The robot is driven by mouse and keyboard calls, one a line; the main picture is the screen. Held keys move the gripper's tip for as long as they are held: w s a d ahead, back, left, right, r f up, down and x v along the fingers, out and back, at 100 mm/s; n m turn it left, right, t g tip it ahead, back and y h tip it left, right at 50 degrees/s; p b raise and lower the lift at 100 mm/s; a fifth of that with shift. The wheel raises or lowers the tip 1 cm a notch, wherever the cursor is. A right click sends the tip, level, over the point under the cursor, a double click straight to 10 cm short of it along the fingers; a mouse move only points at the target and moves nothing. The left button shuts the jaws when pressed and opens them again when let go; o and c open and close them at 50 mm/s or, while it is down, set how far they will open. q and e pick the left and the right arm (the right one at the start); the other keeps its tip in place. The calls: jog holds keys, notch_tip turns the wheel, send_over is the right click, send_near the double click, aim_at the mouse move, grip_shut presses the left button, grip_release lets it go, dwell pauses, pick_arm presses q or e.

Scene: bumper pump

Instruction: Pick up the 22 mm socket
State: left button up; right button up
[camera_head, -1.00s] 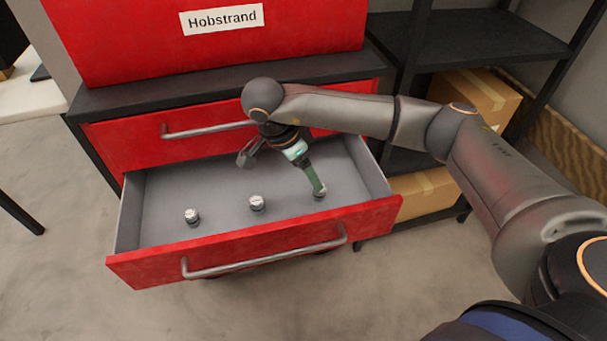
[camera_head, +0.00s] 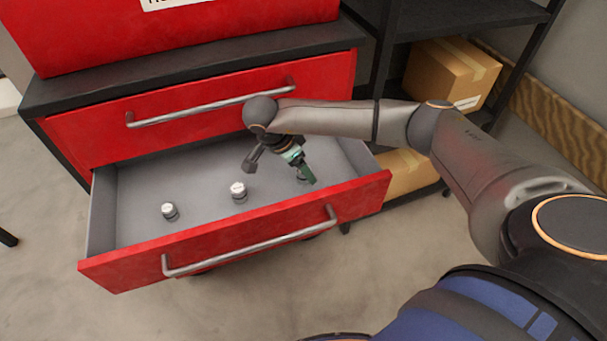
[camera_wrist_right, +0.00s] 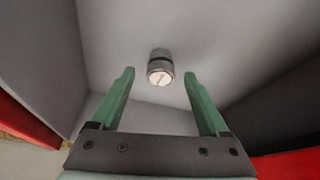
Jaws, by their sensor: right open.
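Three small silver-and-dark sockets stand in a row in the open drawer: the left socket (camera_head: 170,211), the middle socket (camera_head: 238,191) and the right socket (camera_head: 301,179). The right one is partly hidden behind my right gripper (camera_head: 308,176). Their size marks are too small to read, so I cannot tell which is the 22 mm one. In the right wrist view, one socket (camera_wrist_right: 159,66) with a pale marked top shows between and beyond the green fingertips. The fingers are open and empty, apart from it on both sides. My left gripper is out of view.
The red drawer front (camera_head: 240,232) with its metal handle (camera_head: 250,247) faces me, and the grey drawer walls rise around the sockets. A shut red drawer (camera_head: 200,128) is above. A black shelf with cardboard boxes (camera_head: 450,72) stands at the right.

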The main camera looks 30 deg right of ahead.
jog(key=shift+x, duration=1.2)
grip_shut()
